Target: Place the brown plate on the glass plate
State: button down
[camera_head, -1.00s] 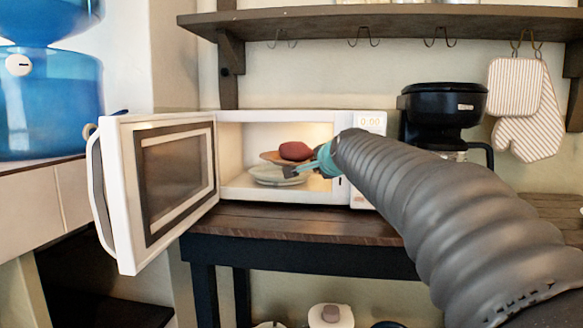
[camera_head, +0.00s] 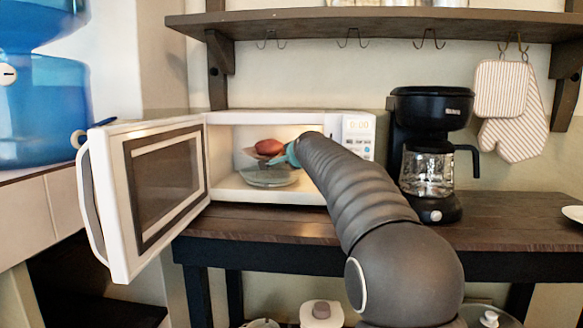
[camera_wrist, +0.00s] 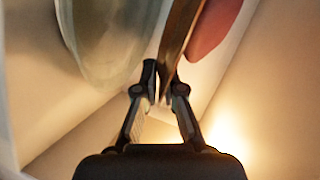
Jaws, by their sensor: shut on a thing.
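The glass plate (camera_head: 268,178) lies flat on the floor inside the open microwave (camera_head: 218,150). It also shows at the upper left of the wrist view (camera_wrist: 112,40). My gripper (camera_head: 288,156) reaches into the microwave and is shut on the rim of the brown plate (camera_head: 252,154). The brown plate is held above the glass plate, with a gap between them in the wrist view, where the brown plate (camera_wrist: 178,35) runs up from my gripper (camera_wrist: 165,88). A reddish-brown food item (camera_head: 269,146) rests on the brown plate and shows in the wrist view (camera_wrist: 212,28).
The microwave door (camera_head: 150,190) stands wide open to the left. A black coffee maker (camera_head: 432,110) stands right of the microwave on the dark wooden table (camera_head: 490,225). A wall shelf (camera_head: 380,25) with hooks hangs above. A blue water bottle (camera_head: 40,120) is at the far left.

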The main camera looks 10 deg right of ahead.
jog(key=shift+f, duration=1.4)
jog(key=shift+b, duration=0.3)
jog(key=shift+f, duration=0.35)
jog(key=shift+f+b, duration=0.3)
jog(key=shift+b, duration=0.15)
jog(key=c, duration=1.6)
grip_release()
jog(key=shift+f, duration=0.15)
jog(key=shift+r, duration=0.3)
jog(key=v, duration=1.2)
jog(key=shift+s+r+b, duration=0.1)
jog(key=shift+r+b, duration=0.3)
